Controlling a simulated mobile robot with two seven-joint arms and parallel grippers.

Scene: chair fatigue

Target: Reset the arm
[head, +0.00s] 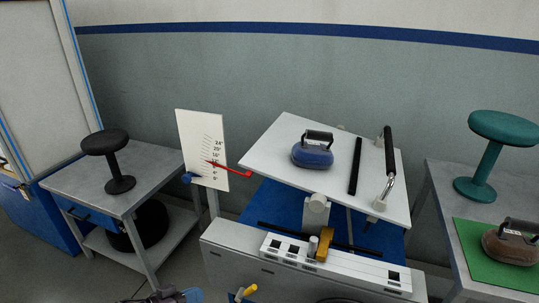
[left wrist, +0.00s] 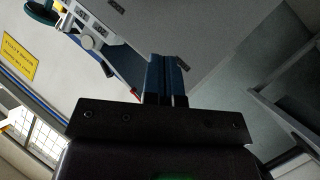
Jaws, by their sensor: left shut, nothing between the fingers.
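A red pointer arm (head: 232,170) lies across the white scale board (head: 200,135), which carries degree marks. Its tip is on the printed marks and it slopes slightly down to the right. A blue knob (head: 187,177) sits at the board's left edge. My left gripper shows at the bottom edge of the head view (head: 188,295), low and in front of the bench, apart from the pointer. In the left wrist view its blue fingers (left wrist: 165,78) are together and empty. My right gripper is not in view.
A tilted white plate (head: 265,153) carries a blue weight (head: 312,154) and a black-gripped handle (head: 389,150). A white base with slots (head: 340,265) stands in front. A black stool (head: 118,160) is on the left table, and a teal stool (head: 485,155) and brown weight (head: 512,243) are on the right.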

